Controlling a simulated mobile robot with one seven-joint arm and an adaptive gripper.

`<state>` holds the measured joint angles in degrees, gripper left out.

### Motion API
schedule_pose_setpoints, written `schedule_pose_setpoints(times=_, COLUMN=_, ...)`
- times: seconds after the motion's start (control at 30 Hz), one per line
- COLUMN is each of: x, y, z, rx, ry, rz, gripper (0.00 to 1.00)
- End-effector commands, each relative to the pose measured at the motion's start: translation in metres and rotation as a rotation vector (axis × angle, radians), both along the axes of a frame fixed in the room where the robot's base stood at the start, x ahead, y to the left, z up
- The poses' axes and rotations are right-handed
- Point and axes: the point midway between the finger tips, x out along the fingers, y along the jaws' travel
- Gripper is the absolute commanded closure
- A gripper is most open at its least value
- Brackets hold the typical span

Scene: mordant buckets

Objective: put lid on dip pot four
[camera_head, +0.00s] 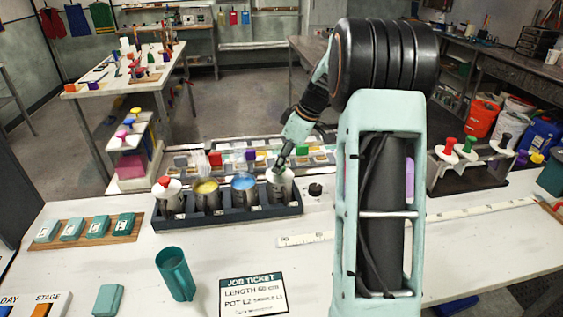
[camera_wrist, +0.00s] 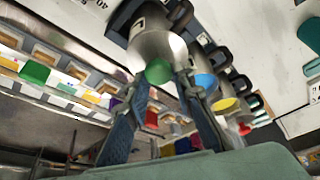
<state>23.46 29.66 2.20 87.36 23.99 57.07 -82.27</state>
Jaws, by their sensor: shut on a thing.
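A dark rack (camera_head: 240,217) on the white table holds a row of metal dip pots. The rightmost pot (camera_head: 283,191) is under my gripper (camera_head: 281,163). My gripper is shut on the green knob (camera_wrist: 158,71) of a pale lid, at the mouth of that pot. The lid (camera_head: 279,177) is partly hidden by the fingers in the head view. I cannot tell whether it rests fully on the rim. The leftmost pot (camera_head: 171,202) wears a white lid with a red knob. Beside it are a pot with yellow liquid (camera_head: 206,188) and one with blue liquid (camera_head: 244,183).
A stand with coloured knobs (camera_head: 470,165) is at the right. My arm hides part of the table.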

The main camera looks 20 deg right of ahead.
Motion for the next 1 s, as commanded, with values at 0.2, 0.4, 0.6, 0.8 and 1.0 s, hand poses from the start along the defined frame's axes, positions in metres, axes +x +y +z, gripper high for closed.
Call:
schedule_pose_setpoints(times=0.2, x=-0.001, y=0.001, z=-0.006, rx=0.002, ry=0.007, rz=0.002, gripper=1.00)
schedule_pose_setpoints(times=0.4, x=-0.001, y=0.001, z=-0.004, rx=0.002, ry=0.005, rz=0.001, gripper=0.57)
schedule_pose_setpoints(times=0.6, x=-0.001, y=0.001, z=-0.003, rx=0.001, ry=0.004, rz=0.002, gripper=0.57)
schedule_pose_setpoints(times=0.8, x=-0.003, y=-0.003, z=0.007, rx=0.000, ry=0.001, rz=0.000, gripper=0.57)
schedule_pose_setpoints(times=1.0, x=-0.012, y=-0.014, z=0.044, rx=-0.001, ry=-0.001, rz=0.000, gripper=0.57)
